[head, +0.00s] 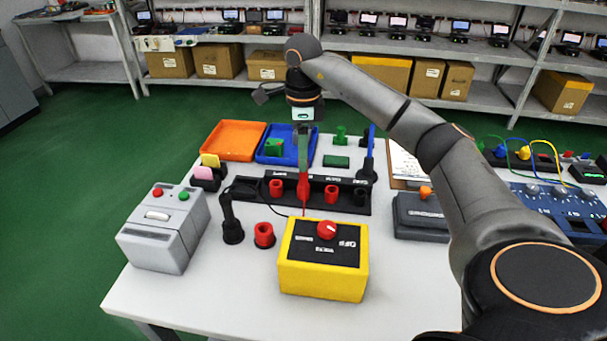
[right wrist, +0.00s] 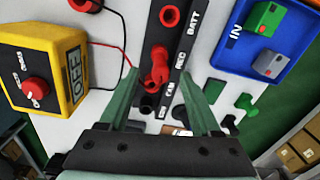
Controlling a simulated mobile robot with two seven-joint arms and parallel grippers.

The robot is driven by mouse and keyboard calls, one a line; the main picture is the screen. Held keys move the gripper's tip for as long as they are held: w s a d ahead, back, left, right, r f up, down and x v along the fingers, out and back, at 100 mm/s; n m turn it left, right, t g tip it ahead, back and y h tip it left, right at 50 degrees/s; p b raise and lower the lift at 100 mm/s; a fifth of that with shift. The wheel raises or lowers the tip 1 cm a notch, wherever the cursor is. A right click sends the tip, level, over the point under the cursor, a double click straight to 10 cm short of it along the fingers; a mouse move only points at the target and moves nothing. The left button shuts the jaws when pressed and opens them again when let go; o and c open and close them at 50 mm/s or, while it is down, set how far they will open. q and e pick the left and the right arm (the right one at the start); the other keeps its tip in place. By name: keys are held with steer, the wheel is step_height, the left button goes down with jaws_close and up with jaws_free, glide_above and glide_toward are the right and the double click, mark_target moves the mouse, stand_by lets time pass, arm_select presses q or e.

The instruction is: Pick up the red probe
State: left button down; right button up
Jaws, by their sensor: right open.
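The red probe (head: 303,188) stands upright in the black labelled rack (head: 348,205) on the white table. In the right wrist view the red probe (right wrist: 157,70) shows between my fingertips, with a thin red lead running towards the yellow meter (right wrist: 48,65). My right gripper (head: 304,162) points down right above the probe. In the right wrist view its green fingers (right wrist: 158,82) are open, one on each side of the probe, with a gap visible. I cannot tell how far down the fingers reach along it. My left gripper is not in view.
The yellow meter (head: 322,279) with a red knob stands in front of the rack. A grey box (head: 155,240), a black holder (head: 232,232) and a red cup (head: 264,236) are to its left. Orange (head: 233,139) and blue (head: 273,158) trays lie behind. The front left table is clear.

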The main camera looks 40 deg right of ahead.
mark_target(303, 184)
step_height(303, 184, down, 4)
steer(key=shift+d+r, duration=0.1)
steer(key=shift+r, duration=0.1)
steer(key=shift+c, duration=0.2)
jaws_close()
stand_by(0.3)
